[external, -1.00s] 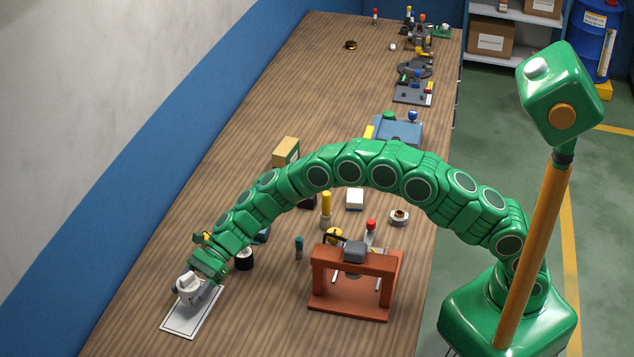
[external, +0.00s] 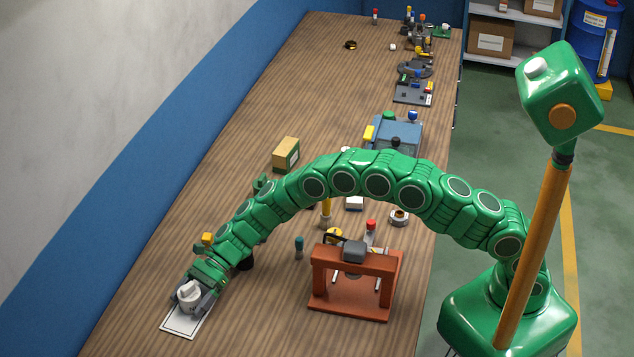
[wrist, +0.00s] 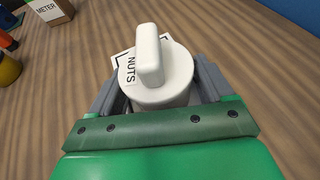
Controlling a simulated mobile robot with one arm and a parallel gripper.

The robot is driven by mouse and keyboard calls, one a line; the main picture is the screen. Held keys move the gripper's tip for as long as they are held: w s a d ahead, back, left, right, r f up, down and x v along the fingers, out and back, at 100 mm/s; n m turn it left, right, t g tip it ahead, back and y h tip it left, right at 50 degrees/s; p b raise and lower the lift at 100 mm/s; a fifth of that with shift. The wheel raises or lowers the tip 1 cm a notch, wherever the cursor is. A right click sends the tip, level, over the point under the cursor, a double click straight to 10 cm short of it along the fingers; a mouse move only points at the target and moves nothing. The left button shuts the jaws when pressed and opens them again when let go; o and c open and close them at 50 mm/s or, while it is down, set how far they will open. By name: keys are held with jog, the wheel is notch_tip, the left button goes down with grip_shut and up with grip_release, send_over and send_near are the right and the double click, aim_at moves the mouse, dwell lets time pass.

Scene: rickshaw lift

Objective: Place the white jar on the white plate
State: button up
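The white jar (external: 189,296) has a knobbed lid and a label reading NUTS in the wrist view (wrist: 172,78). My gripper (external: 190,293) has its grey fingers on both sides of the jar and is shut on it. The flat white plate (external: 184,328) with a dark outline lies on the table under the jar. In the wrist view, a corner of the plate (wrist: 119,57) shows beside the jar. The jar stands upright over the plate; its base is hidden, so I cannot tell whether it touches.
An orange-brown press frame (external: 352,284) stands right of the plate. The wooden table (external: 130,325) is bare left of the plate.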

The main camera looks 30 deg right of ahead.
jog(key=shift+o, duration=0.7)
jog(key=shift+r, duration=0.15)
jog(key=v, duration=1.1)
jog(key=shift+w+d+r, duration=0.1)
jog(key=shift+d+r, duration=0.15)
jog(key=shift+d, duration=0.2)
